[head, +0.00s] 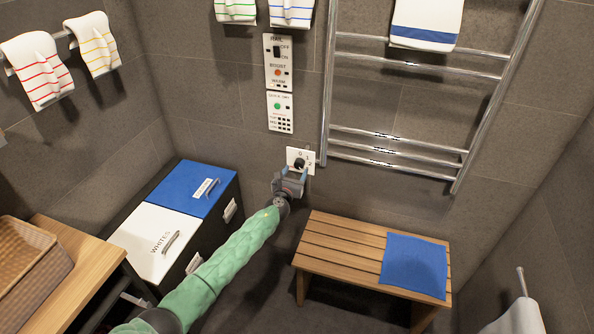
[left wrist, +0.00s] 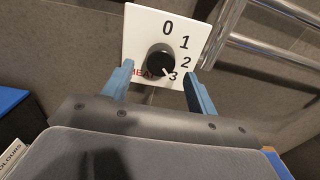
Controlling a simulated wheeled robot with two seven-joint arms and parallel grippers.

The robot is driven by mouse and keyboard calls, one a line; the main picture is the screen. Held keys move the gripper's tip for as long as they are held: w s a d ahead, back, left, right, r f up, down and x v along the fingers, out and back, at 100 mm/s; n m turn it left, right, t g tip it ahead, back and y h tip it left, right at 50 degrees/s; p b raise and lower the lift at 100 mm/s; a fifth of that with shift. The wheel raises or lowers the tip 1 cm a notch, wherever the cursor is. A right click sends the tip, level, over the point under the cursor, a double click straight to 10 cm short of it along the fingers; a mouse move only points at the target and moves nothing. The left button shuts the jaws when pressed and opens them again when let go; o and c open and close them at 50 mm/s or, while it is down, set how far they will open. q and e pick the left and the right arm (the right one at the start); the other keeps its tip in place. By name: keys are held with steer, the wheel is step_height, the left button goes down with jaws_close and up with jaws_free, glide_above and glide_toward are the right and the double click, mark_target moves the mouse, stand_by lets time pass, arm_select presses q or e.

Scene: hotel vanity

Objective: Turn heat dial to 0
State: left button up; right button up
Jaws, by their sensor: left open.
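The heat dial is a black round knob (left wrist: 160,61) on a white plate (left wrist: 142,28) marked 0, 1, 2 and 3, with red lettering partly hidden. Its pale pointer mark aims toward the 3. In the head view the plate (head: 308,156) is on the back wall, low beside the towel rail, with the knob (head: 299,164) partly behind my gripper. My left gripper (head: 290,174) is open in front of the dial. In the left wrist view its blue fingers (left wrist: 158,84) stand either side of the knob's lower part, apart from it. My right gripper is not in view.
A chrome towel rail (head: 400,143) is just right of the dial. A wooden bench (head: 335,247) with a blue cloth (head: 414,265) stands below right. Laundry bins with blue (head: 193,187) and white (head: 146,240) lids stand left. A switch panel (head: 279,62) is above.

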mark_target(299, 164)
arm_select(q)
steer(key=shift+x, duration=1.3)
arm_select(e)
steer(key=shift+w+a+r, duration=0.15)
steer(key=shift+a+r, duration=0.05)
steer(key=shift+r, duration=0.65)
arm_select(q)
steer(key=c, duration=1)
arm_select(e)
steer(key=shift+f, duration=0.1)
